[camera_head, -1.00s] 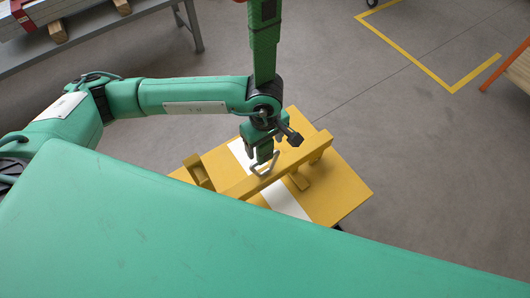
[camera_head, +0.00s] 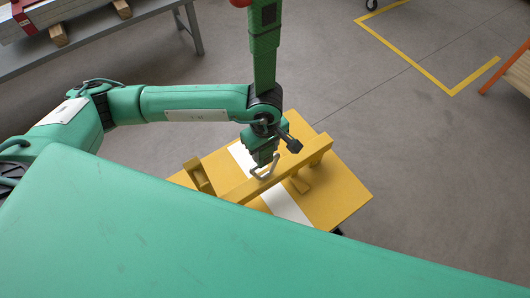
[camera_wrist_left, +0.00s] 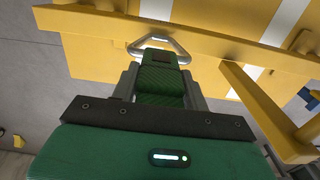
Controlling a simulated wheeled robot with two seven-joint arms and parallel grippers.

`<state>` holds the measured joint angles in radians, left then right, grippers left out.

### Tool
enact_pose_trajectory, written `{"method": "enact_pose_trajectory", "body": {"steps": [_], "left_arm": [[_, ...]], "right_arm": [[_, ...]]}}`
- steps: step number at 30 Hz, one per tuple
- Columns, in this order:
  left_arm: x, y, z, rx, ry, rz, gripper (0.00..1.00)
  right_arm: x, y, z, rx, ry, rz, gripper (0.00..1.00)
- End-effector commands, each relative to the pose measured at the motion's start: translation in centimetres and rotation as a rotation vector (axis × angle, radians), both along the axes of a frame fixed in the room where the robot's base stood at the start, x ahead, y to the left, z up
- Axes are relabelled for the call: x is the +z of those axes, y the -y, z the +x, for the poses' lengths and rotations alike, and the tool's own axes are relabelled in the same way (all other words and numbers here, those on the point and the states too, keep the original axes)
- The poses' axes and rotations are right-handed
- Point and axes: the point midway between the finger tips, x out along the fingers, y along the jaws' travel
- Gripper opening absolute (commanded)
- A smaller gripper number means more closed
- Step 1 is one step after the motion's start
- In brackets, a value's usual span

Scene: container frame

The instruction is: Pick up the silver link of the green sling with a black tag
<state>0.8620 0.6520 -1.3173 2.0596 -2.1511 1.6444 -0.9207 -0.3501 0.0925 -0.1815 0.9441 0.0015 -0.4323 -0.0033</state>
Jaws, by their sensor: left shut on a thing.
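The green woven sling (camera_head: 264,60) hangs from above and runs down behind my left wrist in the head view. Its black tag (camera_head: 269,14) shows near the top edge. The silver link (camera_head: 264,172) is a triangular metal loop at the sling's lower end, close to the yellow beam. In the left wrist view the silver link (camera_wrist_left: 135,49) lies just beyond the fingertips, over the beam's edge; I cannot tell if they touch. My left gripper (camera_wrist_left: 160,86) is shut on the sling's green end beside the link. It points down in the head view (camera_head: 263,155). My right gripper is not visible.
The yellow frame has a raised beam (camera_head: 290,165), a short upright block (camera_head: 197,175) and a white stripe (camera_head: 287,205) on its flat top (camera_head: 345,190). A grey bench (camera_head: 130,22) stands at the back left.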

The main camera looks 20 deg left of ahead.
Motion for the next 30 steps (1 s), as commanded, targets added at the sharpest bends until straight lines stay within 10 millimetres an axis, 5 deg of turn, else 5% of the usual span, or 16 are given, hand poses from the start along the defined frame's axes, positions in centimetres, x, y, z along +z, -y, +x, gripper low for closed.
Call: {"method": "enact_pose_trajectory", "body": {"steps": [8,12,30], "left_arm": [[1.8,0.0,0.1,0.0,0.004,-0.001,0.0],[3.6,0.2,0.0,-0.002,0.005,-0.002,0.0],[3.3,11.6,-9.0,-0.005,0.0,-0.003,0.0]], "right_arm": [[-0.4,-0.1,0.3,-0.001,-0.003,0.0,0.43],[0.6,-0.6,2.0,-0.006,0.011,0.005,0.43],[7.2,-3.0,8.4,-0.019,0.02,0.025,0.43]]}}
